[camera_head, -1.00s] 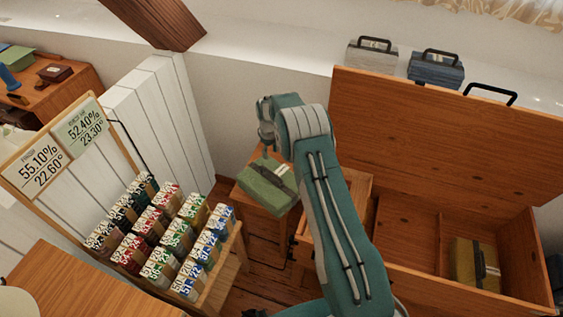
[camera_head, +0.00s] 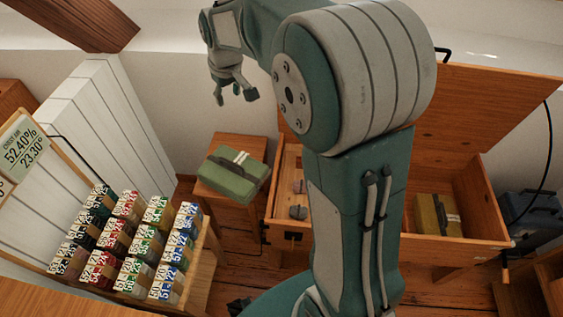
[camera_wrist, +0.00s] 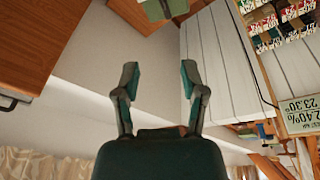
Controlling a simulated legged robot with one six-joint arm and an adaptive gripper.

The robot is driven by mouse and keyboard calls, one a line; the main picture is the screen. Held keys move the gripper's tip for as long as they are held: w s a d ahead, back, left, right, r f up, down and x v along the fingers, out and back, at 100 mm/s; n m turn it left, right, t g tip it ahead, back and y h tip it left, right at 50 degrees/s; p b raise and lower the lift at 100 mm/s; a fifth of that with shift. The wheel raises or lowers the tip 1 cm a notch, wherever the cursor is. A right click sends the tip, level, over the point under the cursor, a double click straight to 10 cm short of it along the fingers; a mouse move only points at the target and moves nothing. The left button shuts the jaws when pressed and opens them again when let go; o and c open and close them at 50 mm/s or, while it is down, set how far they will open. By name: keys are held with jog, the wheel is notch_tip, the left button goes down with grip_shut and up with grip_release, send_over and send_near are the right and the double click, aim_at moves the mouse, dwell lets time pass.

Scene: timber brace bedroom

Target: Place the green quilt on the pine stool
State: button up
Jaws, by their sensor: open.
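The green quilt (camera_head: 236,175) is a folded bundle with a pale band. It lies on top of the pine stool (camera_head: 223,205), set at an angle, with a corner reaching past the stool's right edge. My gripper (camera_head: 235,96) is open and empty, raised above the quilt and clear of it. In the wrist view my gripper (camera_wrist: 160,78) has its two fingers spread with nothing between them. Part of the green quilt (camera_wrist: 162,8) shows at the top edge there, on the stool (camera_wrist: 183,8).
An open wooden chest (camera_head: 475,233) stands right of the stool, with an olive bundle (camera_head: 437,214) inside. My arm hides part of it. A rack of several coloured packets (camera_head: 125,240) is at front left. White panelling (camera_head: 100,120) stands behind the rack.

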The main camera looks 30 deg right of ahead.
jog(key=s+r+m+t, duration=0.1)
jog(key=s+r, duration=0.2)
jog(key=s, duration=0.4)
jog(key=s+r+m, duration=0.1)
jog(key=s+r, duration=0.3)
jog(key=s, duration=0.4)
jog(key=s+f+m+t, duration=0.1)
jog(key=s+f, duration=0.1)
jog(key=s, duration=1.1)
jog(key=shift+d+t, duration=0.15)
jog(key=shift+t, duration=0.25)
jog(key=shift+w+d, duration=0.1)
